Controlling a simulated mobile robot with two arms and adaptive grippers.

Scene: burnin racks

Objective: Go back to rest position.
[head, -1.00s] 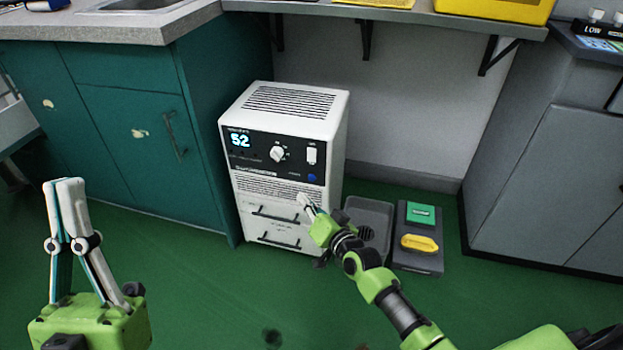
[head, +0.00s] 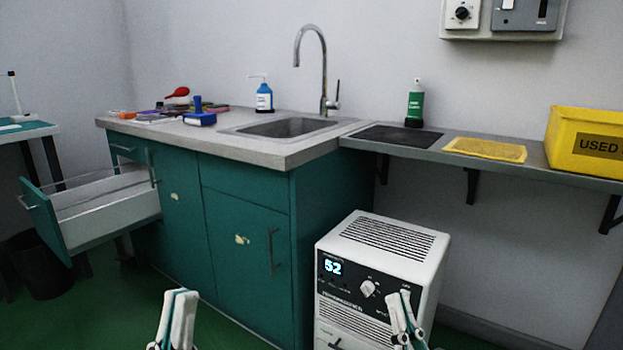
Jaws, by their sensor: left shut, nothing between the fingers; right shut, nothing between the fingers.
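My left gripper (head: 180,296) shows at the bottom edge of the head view, pointing up, with its fingers together and nothing between them. It is in front of the teal cabinet and apart from it. My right gripper (head: 400,298) shows at the bottom right of centre, also pointing up, shut and empty. It overlaps the front of the white burn-in unit (head: 382,265) in the picture; I cannot tell the gap between them. The unit's display reads 52. Both arms below the fingers are cut off by the frame.
The teal cabinet (head: 240,209) has an open drawer (head: 105,205) jutting out at left. A sink (head: 290,127) is in the counter. The shelf (head: 470,165) holds a black mat, a yellow cloth (head: 486,150) and a yellow USED bin (head: 590,142). Green floor lies bare below.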

